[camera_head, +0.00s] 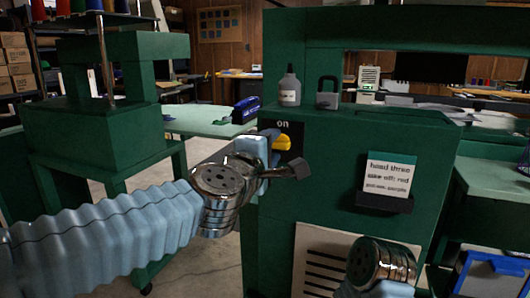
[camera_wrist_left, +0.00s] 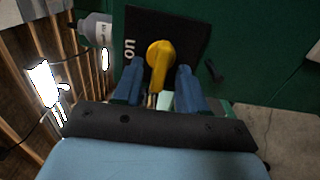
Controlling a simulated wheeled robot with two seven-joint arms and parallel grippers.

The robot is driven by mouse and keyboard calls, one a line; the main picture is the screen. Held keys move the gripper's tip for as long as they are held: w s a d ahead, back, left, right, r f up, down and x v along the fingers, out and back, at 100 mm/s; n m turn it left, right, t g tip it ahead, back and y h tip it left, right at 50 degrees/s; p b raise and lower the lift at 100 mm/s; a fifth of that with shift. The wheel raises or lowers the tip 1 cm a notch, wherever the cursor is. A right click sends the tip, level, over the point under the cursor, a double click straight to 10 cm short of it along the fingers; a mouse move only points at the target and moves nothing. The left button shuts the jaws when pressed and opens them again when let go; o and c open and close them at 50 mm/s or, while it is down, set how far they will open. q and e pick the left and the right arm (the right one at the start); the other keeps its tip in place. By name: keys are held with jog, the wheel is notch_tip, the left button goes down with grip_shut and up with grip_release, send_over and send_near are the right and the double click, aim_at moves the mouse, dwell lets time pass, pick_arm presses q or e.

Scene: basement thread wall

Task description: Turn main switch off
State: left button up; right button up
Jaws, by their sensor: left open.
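The main switch is a black plate (camera_wrist_left: 190,32) marked "on" with a yellow knob (camera_wrist_left: 161,54), on the front of the green machine. In the head view the yellow knob (camera_head: 283,142) shows partly behind my left gripper (camera_head: 268,150). In the wrist view the open blue fingers (camera_wrist_left: 160,76) stand on either side of the knob's yellow handle, which points down the picture between them. I cannot tell whether the fingers touch it. My right gripper is not in view; only part of that arm shows at the lower right.
A grey bottle (camera_head: 289,88) and a padlock-shaped object (camera_head: 327,95) stand on the machine's ledge above the switch. A card (camera_head: 389,175) sits in a dark holder to the right. A vented panel (camera_head: 335,255) is below. Another green machine (camera_head: 95,130) stands at left.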

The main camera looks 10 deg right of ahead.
pick_arm(q)
jog(key=v, duration=1.3)
jog(key=shift+s+a, duration=0.25)
jog(key=shift+s, duration=0.05)
jog(key=w+a+f+m+g+y, duration=0.2)
jog(key=w+f, duration=0.2)
jog(key=f, duration=0.8)
jog(key=w+a+f+m+g+y, duration=0.1)
jog(key=w+a+f+g+y, duration=0.2)
jog(key=f, duration=0.9)
jog(key=w+a+f+m, duration=0.2)
jog(key=w+f, duration=0.3)
jog(key=f, duration=0.7)
jog(key=s+a+f+m+g+y, duration=0.1)
jog(key=s+a+f+g, duration=0.15)
jog(key=f, duration=0.55)
jog(key=s+a+f+m+g, duration=0.1)
jog(key=s+a+f+g, duration=0.15)
jog(key=f, duration=0.65)
jog(key=s+a+f+m+g, duration=0.1)
jog(key=s+a+f+g, duration=0.1)
jog(key=s+f, duration=0.4)
jog(key=s+a+f+m+g, duration=0.1)
jog(key=s+a+f+g, duration=0.1)
jog(key=s+f, duration=0.5)
jog(key=s+a, duration=0.1)
jog(key=s, duration=0.2)
jog(key=shift+s+f+m, duration=0.3)
jog(key=shift+s, duration=0.05)
